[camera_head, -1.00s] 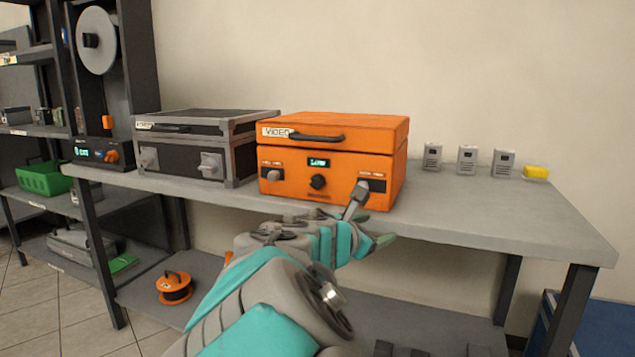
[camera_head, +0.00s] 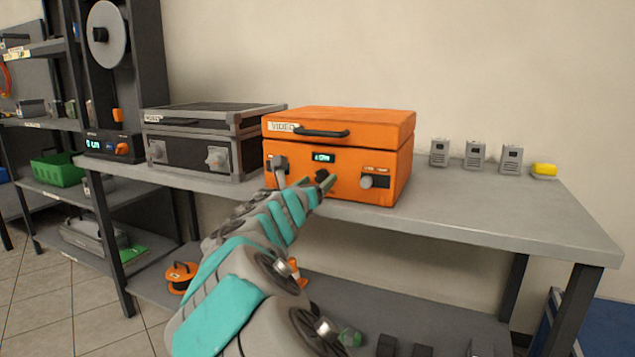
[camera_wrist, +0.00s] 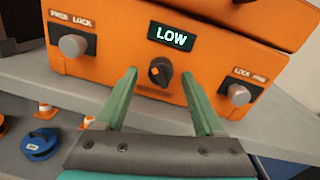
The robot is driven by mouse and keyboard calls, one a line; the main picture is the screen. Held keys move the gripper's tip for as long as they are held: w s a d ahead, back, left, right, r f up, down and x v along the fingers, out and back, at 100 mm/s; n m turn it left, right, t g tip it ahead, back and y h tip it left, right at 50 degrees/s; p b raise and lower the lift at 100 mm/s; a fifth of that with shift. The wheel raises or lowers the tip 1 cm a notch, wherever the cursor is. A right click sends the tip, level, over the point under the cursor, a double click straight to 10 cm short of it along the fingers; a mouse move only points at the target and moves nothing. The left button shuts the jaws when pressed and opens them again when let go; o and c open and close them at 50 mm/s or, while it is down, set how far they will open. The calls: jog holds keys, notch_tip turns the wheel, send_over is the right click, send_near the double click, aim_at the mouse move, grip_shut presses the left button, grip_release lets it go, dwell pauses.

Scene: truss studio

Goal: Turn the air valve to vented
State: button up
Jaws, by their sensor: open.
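The orange case (camera_head: 345,125) marked VIDEO stands on the bench. Its front carries a small black valve knob (camera_wrist: 160,72) with an orange mark. The knob also shows in the head view (camera_head: 321,176), partly behind my fingers. A display (camera_wrist: 172,36) above it reads LOW. Grey latch knobs sit on either side, the left latch (camera_wrist: 72,45) and the right latch (camera_wrist: 238,93), both by FREE and LOCK labels. My gripper (camera_wrist: 159,75) is open and empty, its green fingers pointing at the case on either side of the knob. Contact with the knob cannot be seen.
A grey and black case (camera_head: 205,135) stands left of the orange one. Several small grey units, one of them here (camera_head: 439,153), and a yellow block (camera_head: 544,170) stand on the right of the bench (camera_head: 480,220).

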jog(key=shift+w, duration=0.2)
jog(key=shift+c, duration=0.2)
grip_shut()
dwell(0.4)
